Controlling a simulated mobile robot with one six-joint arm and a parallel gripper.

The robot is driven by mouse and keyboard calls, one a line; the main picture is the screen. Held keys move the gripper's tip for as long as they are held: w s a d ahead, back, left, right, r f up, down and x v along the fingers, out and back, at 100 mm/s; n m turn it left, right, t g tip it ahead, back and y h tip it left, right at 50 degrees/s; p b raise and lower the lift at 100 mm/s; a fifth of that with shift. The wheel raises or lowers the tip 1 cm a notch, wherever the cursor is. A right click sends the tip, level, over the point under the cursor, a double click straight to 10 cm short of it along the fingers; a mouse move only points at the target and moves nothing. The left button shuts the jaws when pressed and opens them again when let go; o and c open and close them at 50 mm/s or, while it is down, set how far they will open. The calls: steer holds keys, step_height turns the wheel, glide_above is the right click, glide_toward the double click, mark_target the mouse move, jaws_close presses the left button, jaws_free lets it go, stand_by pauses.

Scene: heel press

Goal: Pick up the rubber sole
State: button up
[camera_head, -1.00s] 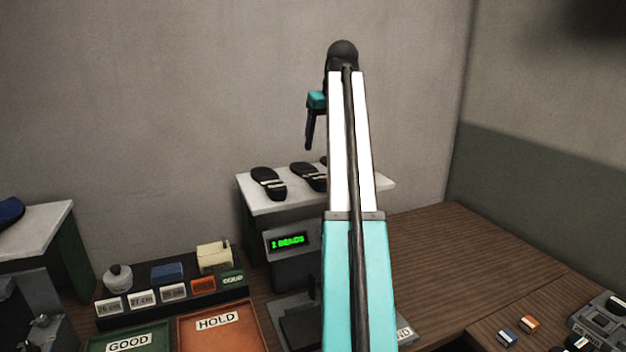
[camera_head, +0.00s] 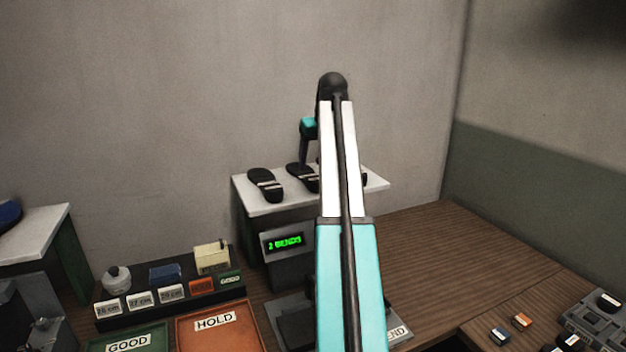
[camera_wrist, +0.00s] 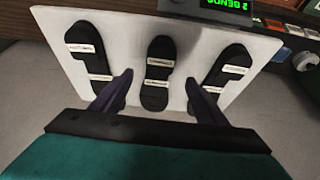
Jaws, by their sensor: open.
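Several black rubber soles with pale label strips lie on a white-topped stand (camera_head: 222,185). In the wrist view three show side by side: a left sole (camera_wrist: 87,52), a middle sole (camera_wrist: 158,72) and a right sole (camera_wrist: 228,66). My gripper (camera_wrist: 160,92) is open, its two dark fingers on either side of the middle sole's lower part, with nothing held. Whether the fingers are down at the sole's height is hard to tell. In the head view my gripper (camera_head: 303,165) is at the middle sole (camera_head: 298,179), and my arm partly hides a further sole.
A green display (camera_head: 285,242) on the stand's front reads "2 BENDS". A green GOOD tray (camera_head: 150,335) and an orange HOLD tray (camera_head: 248,318) lie at lower left, below a rack of labelled blocks (camera_head: 170,300).

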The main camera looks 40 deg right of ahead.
mark_target(315, 177)
steer(key=shift+w+d+f, duration=0.1)
steer(key=shift+w+f, duration=0.1)
steer(key=shift+f, duration=0.45)
steer(key=shift+f, duration=0.1)
steer(key=shift+p+x, duration=1.5)
steer(key=shift+x, duration=1)
steer(key=shift+c, duration=0.4)
steer(key=c, duration=1.2)
